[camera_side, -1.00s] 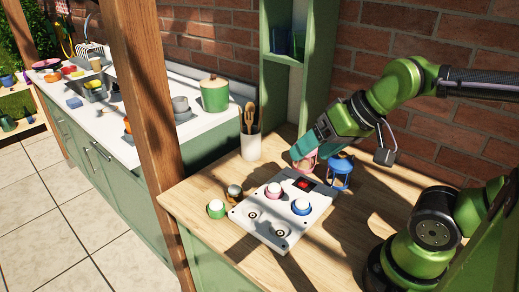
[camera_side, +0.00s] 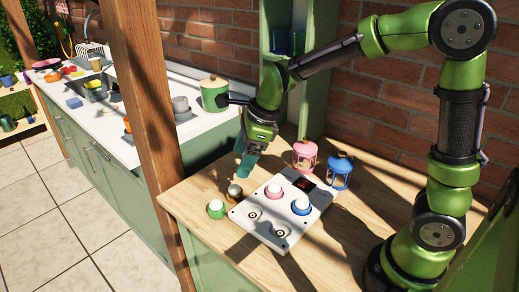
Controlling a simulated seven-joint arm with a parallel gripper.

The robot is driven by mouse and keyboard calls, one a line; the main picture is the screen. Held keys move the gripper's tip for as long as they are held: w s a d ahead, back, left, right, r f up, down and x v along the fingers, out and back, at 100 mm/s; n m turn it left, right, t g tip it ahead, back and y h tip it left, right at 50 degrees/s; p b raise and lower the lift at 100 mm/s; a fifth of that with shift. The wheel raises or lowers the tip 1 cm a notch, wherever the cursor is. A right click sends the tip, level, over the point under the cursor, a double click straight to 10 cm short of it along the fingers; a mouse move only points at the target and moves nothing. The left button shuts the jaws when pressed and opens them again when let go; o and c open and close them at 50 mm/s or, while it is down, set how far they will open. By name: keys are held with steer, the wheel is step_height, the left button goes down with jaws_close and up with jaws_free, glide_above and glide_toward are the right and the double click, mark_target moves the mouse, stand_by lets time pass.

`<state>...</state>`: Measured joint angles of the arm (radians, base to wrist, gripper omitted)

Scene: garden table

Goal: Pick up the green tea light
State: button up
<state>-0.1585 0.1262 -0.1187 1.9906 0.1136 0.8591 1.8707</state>
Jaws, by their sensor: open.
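The green tea light (camera_side: 216,209) stands on the wooden table near its left front edge, a small green cup with a white top. My gripper (camera_side: 243,172) points down above the table, up and to the right of the green tea light and apart from it. A pink tea light (camera_side: 275,191) and a blue tea light (camera_side: 301,205) sit on the grey-white board (camera_side: 281,235).
A small brown and metal round object (camera_side: 235,191) stands between the green tea light and my gripper. A pink lantern (camera_side: 305,155) and a blue lantern (camera_side: 339,172) stand behind the board. A wooden post (camera_side: 150,120) rises at the table's left.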

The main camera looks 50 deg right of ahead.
steer(key=m, duration=0.2)
glide_toward(217, 201)
steer(key=shift+m, duration=0.4)
steer(key=x, duration=0.2)
steer(key=d+x, duration=0.1)
steer(key=x, duration=0.1)
steer(key=shift+a+f, duration=0.1)
steer(key=shift+f, duration=0.25)
steer(key=shift+a+x, duration=0.25)
steer(key=shift+x, duration=1.05)
steer(key=shift+a+x, duration=0.25)
steer(key=shift+x, duration=1.1)
steer(key=shift+r, duration=0.2)
steer(key=shift+c, duration=0.4)
steer(key=c, duration=1)
steer(key=shift+r, duration=0.15)
